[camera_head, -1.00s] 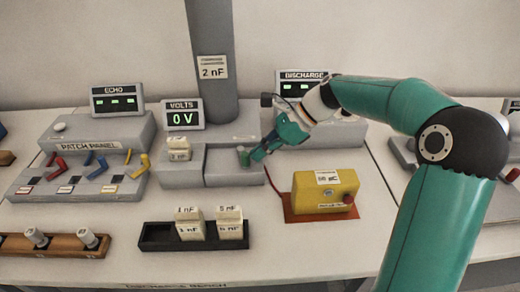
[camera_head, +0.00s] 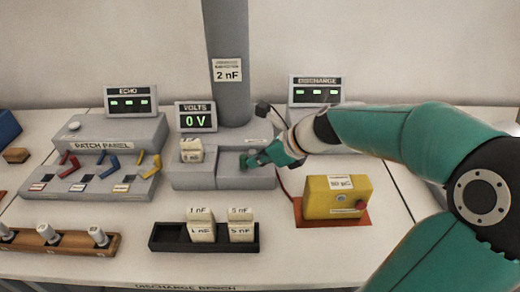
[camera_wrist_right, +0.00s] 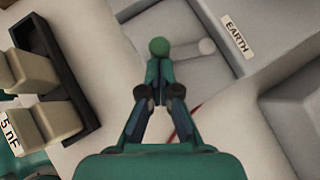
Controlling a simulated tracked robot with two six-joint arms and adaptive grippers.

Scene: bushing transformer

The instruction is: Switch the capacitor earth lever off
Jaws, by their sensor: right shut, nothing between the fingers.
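The earth lever with a green round knob (camera_wrist_right: 159,47) shows in the wrist view, next to the EARTH label (camera_wrist_right: 237,39). A pale rounded stub (camera_wrist_right: 207,46) lies beside the knob, in the grey recess. In the head view the knob (camera_head: 245,160) sits low over the grey box (camera_head: 258,183) in front of the post. My right gripper (camera_wrist_right: 157,76) is shut with nothing between its fingers; its tips are right at the knob, and I cannot tell if they touch. The right gripper also shows in the head view (camera_head: 256,161). My left gripper is out of view.
A yellow box (camera_head: 335,205) on an orange plate stands front right of the grey box. A black tray (camera_head: 175,243) holding pale blocks is in front. The patch panel (camera_head: 100,150) is at left.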

